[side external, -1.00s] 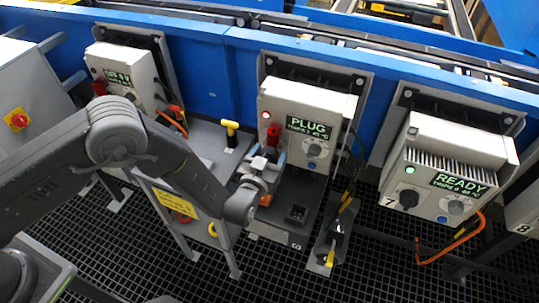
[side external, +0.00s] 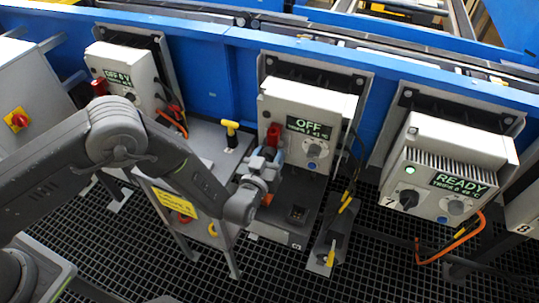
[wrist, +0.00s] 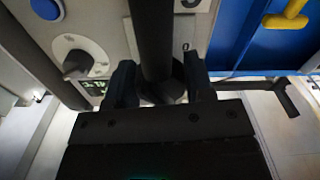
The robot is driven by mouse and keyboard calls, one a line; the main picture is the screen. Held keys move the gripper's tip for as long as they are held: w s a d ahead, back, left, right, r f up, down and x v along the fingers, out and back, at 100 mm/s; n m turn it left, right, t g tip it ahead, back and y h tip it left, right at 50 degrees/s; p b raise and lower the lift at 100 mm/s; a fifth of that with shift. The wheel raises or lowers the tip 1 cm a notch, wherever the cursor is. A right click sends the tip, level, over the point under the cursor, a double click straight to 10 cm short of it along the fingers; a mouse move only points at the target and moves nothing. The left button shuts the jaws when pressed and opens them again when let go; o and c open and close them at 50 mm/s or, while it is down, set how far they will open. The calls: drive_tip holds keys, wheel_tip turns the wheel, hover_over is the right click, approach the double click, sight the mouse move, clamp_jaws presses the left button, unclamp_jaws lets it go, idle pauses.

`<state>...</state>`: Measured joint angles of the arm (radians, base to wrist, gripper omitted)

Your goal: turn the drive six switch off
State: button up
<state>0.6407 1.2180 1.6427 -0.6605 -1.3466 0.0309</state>
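The drive six box (side external: 305,103) stands in the middle of the side view, and its display (side external: 309,127) reads OFF. My gripper (side external: 262,170) is at the lower left of its front. In the wrist view my gripper (wrist: 158,85) has its two dark fingers on either side of the dark switch knob (wrist: 163,92), close against it. The knob is largely hidden by my gripper in the side view. A numeral label (wrist: 186,47) shows beside it in the wrist view.
A smaller grey dial (wrist: 75,62) and a blue button (wrist: 47,9) sit beside the switch. A red part (side external: 273,134) is just above my gripper. The drive seven box (side external: 450,150), reading READY, stands to the right. A yellow handle (side external: 230,126) stands to the left.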

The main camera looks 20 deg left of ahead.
drive_tip(key=o, duration=0.5)
drive_tip(key=shift+c, duration=0.2)
drive_tip(key=s, duration=1.3)
drive_tip(key=shift+s, duration=0.4)
